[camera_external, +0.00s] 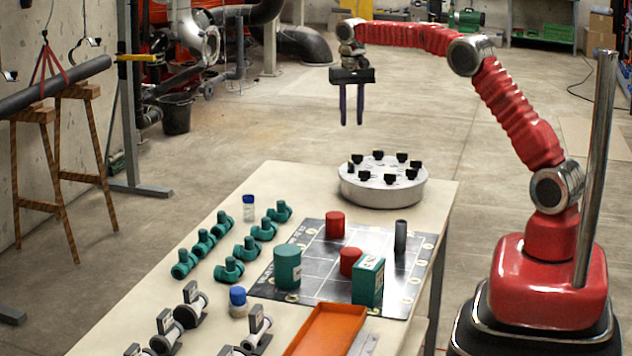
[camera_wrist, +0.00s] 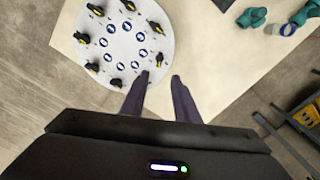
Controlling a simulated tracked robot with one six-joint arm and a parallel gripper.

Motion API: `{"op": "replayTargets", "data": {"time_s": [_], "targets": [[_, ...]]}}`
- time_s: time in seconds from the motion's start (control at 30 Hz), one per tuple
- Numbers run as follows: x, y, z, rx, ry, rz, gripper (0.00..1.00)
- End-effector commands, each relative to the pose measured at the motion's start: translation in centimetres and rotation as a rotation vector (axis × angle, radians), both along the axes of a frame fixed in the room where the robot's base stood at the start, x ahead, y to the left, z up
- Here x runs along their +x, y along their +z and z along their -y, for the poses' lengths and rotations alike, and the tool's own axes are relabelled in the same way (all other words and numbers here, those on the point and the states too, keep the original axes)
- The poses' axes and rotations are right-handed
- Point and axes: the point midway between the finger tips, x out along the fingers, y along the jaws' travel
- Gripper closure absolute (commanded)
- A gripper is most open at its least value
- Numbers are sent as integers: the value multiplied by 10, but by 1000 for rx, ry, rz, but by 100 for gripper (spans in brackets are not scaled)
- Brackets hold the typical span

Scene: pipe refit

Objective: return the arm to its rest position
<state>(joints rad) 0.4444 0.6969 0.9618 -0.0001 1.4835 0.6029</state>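My red arm stretches from its base at the right across the back of the table. My gripper (camera_external: 351,122) hangs pointing down above and a little left of the round grey carousel. Its two dark fingers are apart with nothing between them. In the wrist view the gripper (camera_wrist: 162,77) also shows as two separate fingers, with floor and table edge beyond. The round carousel (camera_external: 383,195) stands at the table's far right corner and carries several black clamps in a ring. It also shows in the wrist view (camera_wrist: 112,45), partly behind the fingers.
The table (camera_external: 225,203) holds several green pipe fittings (camera_external: 204,241), a dark mat (camera_external: 310,262) with red and green cylinders (camera_external: 287,267) and a green box (camera_external: 367,281), and an orange tray (camera_external: 328,330). A tall metal post (camera_external: 597,150) stands by my base. Air around the gripper is clear.

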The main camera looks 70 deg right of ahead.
Motion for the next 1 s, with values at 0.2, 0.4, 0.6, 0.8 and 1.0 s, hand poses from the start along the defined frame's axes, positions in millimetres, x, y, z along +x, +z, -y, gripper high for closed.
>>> {"op": "replayTargets", "data": {"time_s": [0.2, 0.4, 0.6, 0.8, 1.0], "targets": [[0, 0, 0, 0, 0, 0, 72], [1, 0, 0, -2, 17, 3, 72], [6, -14, 3, -13, 101, 25, 72], [-7, -43, -4, -3, 184, 5, 72], [-30, -47, -26, -7, 283, 11, 72]]}}
